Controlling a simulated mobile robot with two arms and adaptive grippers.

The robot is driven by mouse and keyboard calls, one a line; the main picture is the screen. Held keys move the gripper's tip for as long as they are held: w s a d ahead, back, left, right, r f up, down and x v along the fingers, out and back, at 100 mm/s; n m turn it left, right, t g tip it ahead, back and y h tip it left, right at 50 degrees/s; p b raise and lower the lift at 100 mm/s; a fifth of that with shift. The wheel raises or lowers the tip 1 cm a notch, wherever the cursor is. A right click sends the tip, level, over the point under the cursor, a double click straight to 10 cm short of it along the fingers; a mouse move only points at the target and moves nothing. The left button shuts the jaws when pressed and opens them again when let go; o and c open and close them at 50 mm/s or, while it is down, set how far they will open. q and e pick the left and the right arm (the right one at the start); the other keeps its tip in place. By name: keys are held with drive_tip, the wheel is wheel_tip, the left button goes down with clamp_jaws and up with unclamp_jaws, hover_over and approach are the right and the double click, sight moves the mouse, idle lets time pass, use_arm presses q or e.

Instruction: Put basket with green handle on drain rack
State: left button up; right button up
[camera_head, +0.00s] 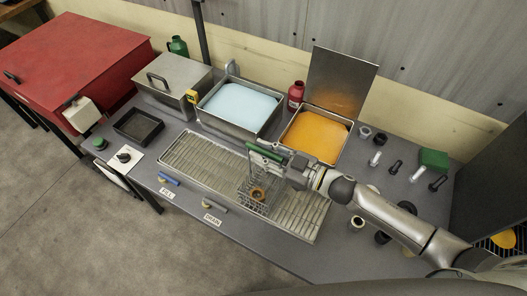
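The wire basket (257,203) with a green handle (265,153) is upright over the middle of the drain rack, with a brownish ring-shaped part (258,193) inside it. My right gripper (279,158) reaches in from the right and appears shut on the handle; its fingertips are small and partly hidden. The drain rack (195,158) is a long metal grate along the front of the bench. I cannot tell whether the basket's bottom touches the rack or hangs just above it. My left gripper is not in view.
Behind the rack stand a light-blue bath (240,104) and an orange bath (316,135) with a raised lid (341,80). A closed metal box (175,80) and black tray (138,126) are left. Several bolts and sockets (395,167) lie right. Rack areas beside the basket are clear.

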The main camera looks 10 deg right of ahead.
drive_tip(key=shift+r, duration=0.2)
drive_tip(key=shift+b+v, duration=1.6)
drive_tip(key=shift+v, duration=4.4)
drive_tip(key=shift+f, duration=0.1)
